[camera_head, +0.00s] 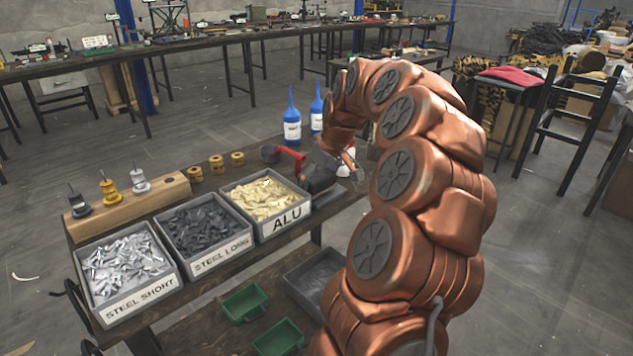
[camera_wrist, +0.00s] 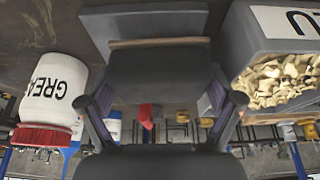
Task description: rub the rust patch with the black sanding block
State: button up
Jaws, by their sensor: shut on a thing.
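My gripper (camera_wrist: 162,92) is shut on the black sanding block (camera_wrist: 160,72), with a finger on each side of it. A thin brown strip shows along the block's far edge; I cannot tell whether it is the block's face or rust. Beyond the block lies a flat grey plate (camera_wrist: 145,24) on the table. The block overlaps it in the wrist view, and contact is not clear. No rust patch can be made out for certain. In the head view my gripper (camera_head: 320,174) is a dark shape just beyond the ALU bin, and the block cannot be told apart.
The ALU bin (camera_head: 299,216) of pale rivets stands close to my gripper. A white grease tub (camera_wrist: 53,88) with a red rim is on its other side. The STEEL LONG bin (camera_head: 220,262), STEEL SHORT bin (camera_head: 142,303) and blue bottles (camera_head: 292,122) stand farther off.

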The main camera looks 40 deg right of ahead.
aim_at(329, 171)
jog(key=d, duration=0.3)
jog(key=shift+d+f, duration=0.15)
jog(key=shift+f, duration=0.1)
jog(key=shift+r+p, duration=1.1)
jog(key=shift+r, duration=1.95)
jog(key=shift+r+p, duration=0.65)
jog(key=shift+r, duration=0.9)
